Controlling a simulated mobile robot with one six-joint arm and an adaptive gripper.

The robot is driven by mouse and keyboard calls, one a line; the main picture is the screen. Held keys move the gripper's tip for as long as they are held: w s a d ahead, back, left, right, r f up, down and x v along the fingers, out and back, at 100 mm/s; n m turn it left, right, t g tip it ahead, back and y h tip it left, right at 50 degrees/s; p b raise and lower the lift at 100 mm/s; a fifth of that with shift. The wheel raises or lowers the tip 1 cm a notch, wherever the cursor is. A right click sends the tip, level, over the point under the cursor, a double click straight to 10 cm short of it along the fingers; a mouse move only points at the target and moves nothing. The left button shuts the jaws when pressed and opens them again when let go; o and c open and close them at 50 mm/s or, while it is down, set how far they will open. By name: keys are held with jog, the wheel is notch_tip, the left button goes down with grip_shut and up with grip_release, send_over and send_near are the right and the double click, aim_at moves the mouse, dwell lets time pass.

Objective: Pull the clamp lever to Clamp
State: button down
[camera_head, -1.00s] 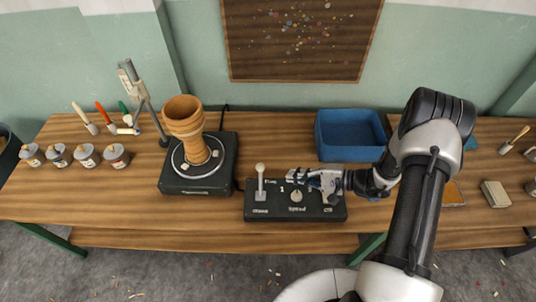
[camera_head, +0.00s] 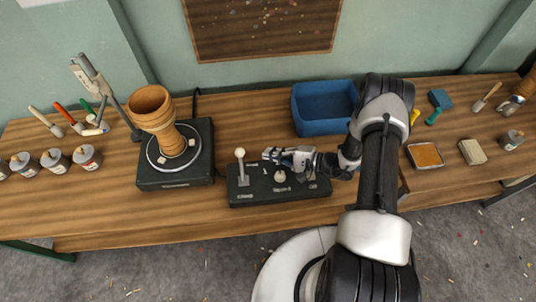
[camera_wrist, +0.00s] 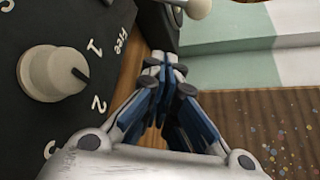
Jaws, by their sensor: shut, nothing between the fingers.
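The clamp lever (camera_head: 241,165) stands near the left end of the black control box (camera_head: 275,197). It has a pale ball knob and looks close to upright. In the wrist view its ball knob (camera_wrist: 197,7) shows at the top edge, partly cut off. A "Free" label is on the box near it; I cannot read the Clamp label. My gripper (camera_head: 268,155) is shut and empty, low over the back of the box, to the right of the lever and apart from it. In the wrist view its fingertips (camera_wrist: 164,62) meet, pointing towards the lever side.
A round dial (camera_wrist: 52,73) with numbers sits on the box beside my gripper. A blue bin (camera_head: 322,128) is behind right. Paint jars (camera_head: 87,157) stand far left.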

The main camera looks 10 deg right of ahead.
aim_at(242, 165)
jog(key=b+x, duration=0.1)
jog(key=x, duration=0.6)
jog(key=shift+w+a+f+b, duration=0.1)
jog(key=shift+a+f+b, duration=0.1)
jog(key=shift+a+b, duration=0.2)
jog(key=shift+s+a+r, duration=0.2)
jog(key=shift+r, duration=0.05)
jog(key=shift+s+a+r, duration=0.1)
jog(key=shift+s+r, duration=0.3)
jog(key=shift+s, duration=0.3)
jog(key=shift+s+a+r, duration=0.15)
jog(key=shift+s+r, duration=0.3)
jog(key=shift+s, duration=0.2)
